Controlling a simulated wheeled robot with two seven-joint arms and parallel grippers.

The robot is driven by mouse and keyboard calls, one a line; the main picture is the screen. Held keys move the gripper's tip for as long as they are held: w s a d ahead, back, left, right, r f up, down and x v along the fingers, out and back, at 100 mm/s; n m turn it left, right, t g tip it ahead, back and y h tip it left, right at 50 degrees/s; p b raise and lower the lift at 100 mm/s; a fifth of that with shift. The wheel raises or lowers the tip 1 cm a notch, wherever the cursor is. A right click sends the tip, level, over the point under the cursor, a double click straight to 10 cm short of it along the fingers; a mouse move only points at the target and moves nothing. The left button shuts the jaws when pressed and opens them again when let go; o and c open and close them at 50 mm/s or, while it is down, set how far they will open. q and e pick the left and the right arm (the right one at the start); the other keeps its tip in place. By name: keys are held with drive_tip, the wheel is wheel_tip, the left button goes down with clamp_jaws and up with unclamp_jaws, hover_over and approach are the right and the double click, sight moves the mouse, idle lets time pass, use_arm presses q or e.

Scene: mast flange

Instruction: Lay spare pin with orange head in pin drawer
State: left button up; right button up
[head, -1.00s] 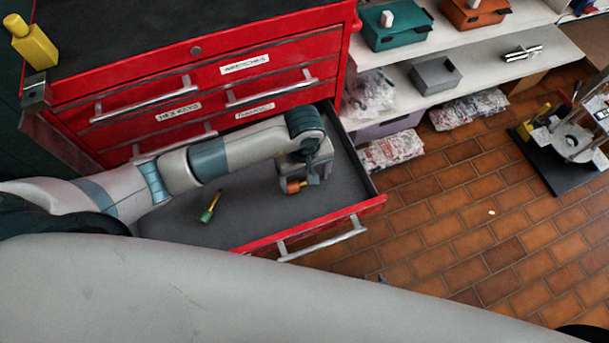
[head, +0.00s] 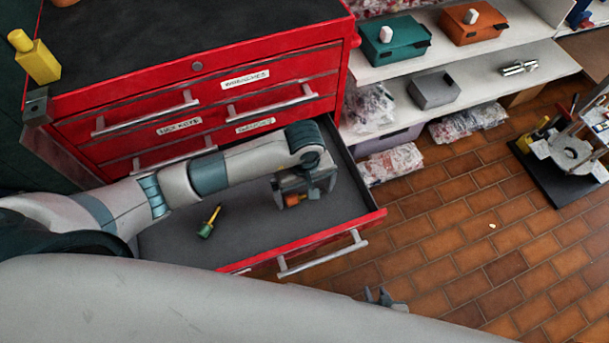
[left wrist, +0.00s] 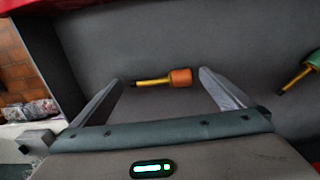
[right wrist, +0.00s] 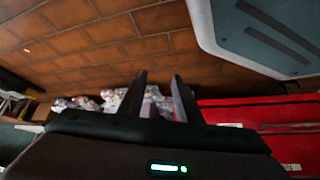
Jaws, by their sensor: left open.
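The orange-headed pin (head: 293,201) lies on the grey floor of the open pin drawer (head: 340,200), partly covered by my left gripper in the head view. In the left wrist view the whole pin (left wrist: 180,78) shows, with its yellow shank pointing left. My left gripper (left wrist: 160,78) is open above it, its fingers on either side and apart from the pin. A green-headed pin (head: 207,225) lies further left in the drawer. My right gripper (right wrist: 159,76) is empty over the brick floor, its fingers apart.
The red tool cabinet (head: 200,75) stands behind the drawer. White shelves (head: 520,55) at the right hold a teal box (head: 395,40), an orange box (head: 472,25) and a grey box (head: 434,88). A black-based stand (head: 565,185) is at far right.

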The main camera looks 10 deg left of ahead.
sight(304, 197)
use_arm(q)
drive_tip(key=shift+r, duration=0.45)
drive_tip(key=shift+r+p, duration=0.4)
drive_tip(key=shift+p, duration=0.05)
drive_tip(key=shift+r+p, duration=0.3)
drive_tip(key=shift+r, duration=0.2)
wheel_tip(304, 197, up, 2)
drive_tip(key=shift+r+p, duration=0.2)
drive_tip(key=shift+p, duration=0.5)
wheel_tip(304, 197, up, 7)
drive_tip(key=p, duration=0.3)
use_arm(e)
drive_tip(key=s+d+f+g, duration=0.1)
drive_tip(key=s+d, duration=0.1)
drive_tip(key=s, duration=0.5)
drive_tip(key=s+d+f+g+h, duration=0.1)
drive_tip(key=s+d+f+g, duration=0.1)
drive_tip(key=s, duration=0.5)
drive_tip(key=shift+s+d+f, duration=0.15)
drive_tip(key=shift+s+d, duration=0.1)
drive_tip(key=shift+d, duration=0.05)
use_arm(q)
drive_tip(key=shift+f, duration=0.1)
